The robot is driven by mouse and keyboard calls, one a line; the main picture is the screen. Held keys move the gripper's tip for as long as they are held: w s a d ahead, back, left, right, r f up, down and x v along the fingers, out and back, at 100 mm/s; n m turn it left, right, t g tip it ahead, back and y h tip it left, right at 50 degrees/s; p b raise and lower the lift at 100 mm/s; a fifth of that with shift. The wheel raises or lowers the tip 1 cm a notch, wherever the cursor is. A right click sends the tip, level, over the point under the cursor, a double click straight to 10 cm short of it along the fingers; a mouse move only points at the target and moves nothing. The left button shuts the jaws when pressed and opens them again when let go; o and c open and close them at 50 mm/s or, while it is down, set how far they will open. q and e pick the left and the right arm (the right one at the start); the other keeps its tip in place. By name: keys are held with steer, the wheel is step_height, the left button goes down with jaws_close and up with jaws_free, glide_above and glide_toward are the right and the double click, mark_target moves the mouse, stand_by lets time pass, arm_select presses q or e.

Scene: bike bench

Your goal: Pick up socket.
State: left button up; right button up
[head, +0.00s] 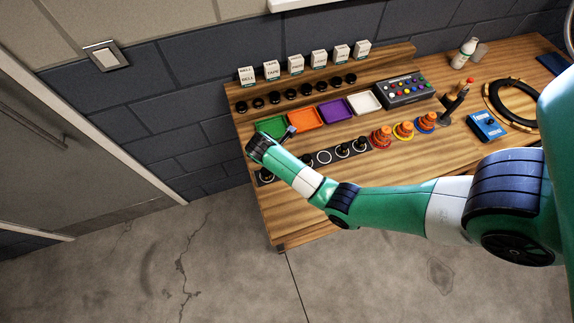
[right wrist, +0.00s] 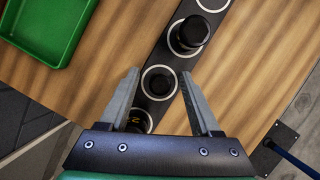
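Black sockets stand on a dark strip (right wrist: 171,58) with white rings. In the right wrist view a socket (right wrist: 159,82) sits in its ring between my open fingers. A taller-looking socket (right wrist: 187,35) stands in a ring just beyond the fingertips, and another socket (right wrist: 138,121) is partly hidden behind the left finger. My right gripper (right wrist: 160,72) is open and empty, pointing down over the strip. In the head view my right arm reaches to the strip's left end, and its wrist hides part of the strip there. My left gripper is in neither view.
Green (head: 270,127), orange (head: 305,118), purple (head: 335,110) and white (head: 364,102) trays lie behind the strip. Stacked coloured rings (head: 381,138) stand to its right. A button box (head: 405,90) is farther back. Bare wood lies in front of the strip.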

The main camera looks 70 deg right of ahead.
jaws_close()
stand_by(0.3)
